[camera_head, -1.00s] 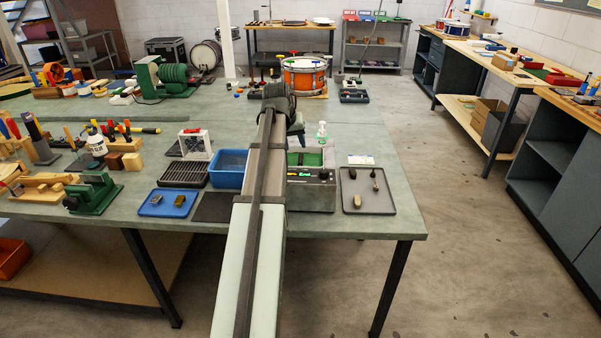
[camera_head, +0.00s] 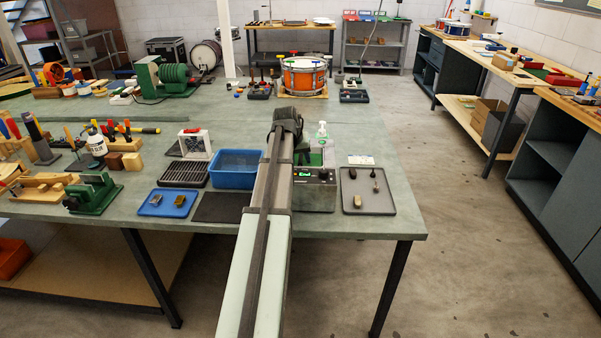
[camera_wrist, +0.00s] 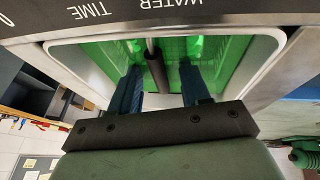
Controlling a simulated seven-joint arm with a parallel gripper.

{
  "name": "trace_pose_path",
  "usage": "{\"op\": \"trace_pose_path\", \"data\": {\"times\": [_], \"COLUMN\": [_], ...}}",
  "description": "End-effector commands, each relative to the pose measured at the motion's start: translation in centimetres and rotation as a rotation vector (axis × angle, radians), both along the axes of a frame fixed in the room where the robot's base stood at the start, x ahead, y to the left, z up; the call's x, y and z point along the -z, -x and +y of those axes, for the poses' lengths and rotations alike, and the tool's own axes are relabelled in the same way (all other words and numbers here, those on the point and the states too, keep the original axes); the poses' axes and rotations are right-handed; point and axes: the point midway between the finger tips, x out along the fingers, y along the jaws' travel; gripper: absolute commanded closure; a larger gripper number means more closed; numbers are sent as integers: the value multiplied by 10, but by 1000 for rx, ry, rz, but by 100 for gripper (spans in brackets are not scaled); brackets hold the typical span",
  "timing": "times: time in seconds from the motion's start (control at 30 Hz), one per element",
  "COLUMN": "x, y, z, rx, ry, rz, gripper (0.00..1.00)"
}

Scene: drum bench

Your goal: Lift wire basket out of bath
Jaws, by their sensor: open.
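The bath is a grey metal box (camera_head: 313,198) with a control panel on its front and a green inside, on the bench's front part. In the wrist view its pale rim (camera_wrist: 272,70) frames a green interior. A thin metal bar with a dark grip (camera_wrist: 156,72), seemingly the basket's handle, runs across the opening. My gripper (camera_wrist: 162,85) is open, its two blue-grey fingers apart on either side of the grip. I cannot tell whether they touch it. The basket's wire body is not clearly visible. In the head view my arm hides part of the bath.
A blue tub (camera_head: 234,169) stands left of the bath. A dark mat (camera_head: 221,208) lies in front of the tub. A grey tray (camera_head: 367,192) with small items is to the right. A clear bottle (camera_head: 322,134) stands behind the bath. An orange drum (camera_head: 303,76) is further back.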

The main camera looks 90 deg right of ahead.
Motion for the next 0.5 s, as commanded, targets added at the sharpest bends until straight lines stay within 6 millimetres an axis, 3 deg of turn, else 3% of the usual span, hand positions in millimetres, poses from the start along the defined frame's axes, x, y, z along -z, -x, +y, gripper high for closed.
{"op": "trace_pose_path", "data": {"times": [0.1, 0.33, 0.5], "x": [10, 11, 11], "y": [2, 2, 2], "z": [-4, -4, -4], "rx": [0, -1, -1], "ry": [0, 1, 1], "rz": [-1, -1, -1], "gripper": [53, 53, 69]}}
